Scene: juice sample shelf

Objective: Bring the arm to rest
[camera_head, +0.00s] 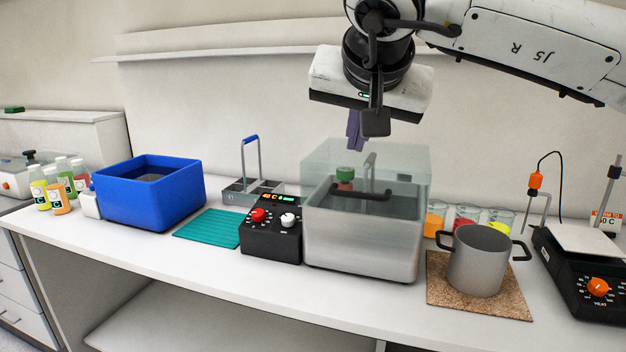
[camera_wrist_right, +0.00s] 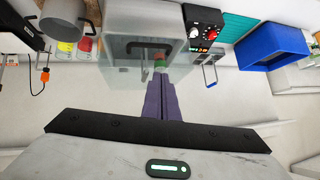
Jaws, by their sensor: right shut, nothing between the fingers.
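My right arm (camera_head: 520,48) reaches in from the upper right. Its right gripper (camera_head: 354,140) points down above the grey bath (camera_head: 355,245), with its purple fingers together and nothing between them. In the right wrist view the closed fingers (camera_wrist_right: 158,82) point toward the bath and its clear cover (camera_wrist_right: 115,48). In the head view the fingertips overlap the cover's upper edge; I cannot tell the exact gap. My left gripper is not in view.
A black control box (camera_head: 272,244), teal mat (camera_head: 208,228) and blue tub (camera_head: 150,205) stand left of the bath. Several juice bottles (camera_head: 57,192) are at far left. A grey pot (camera_head: 478,265) on a cork mat (camera_head: 440,292) and a hotplate (camera_head: 590,285) are right.

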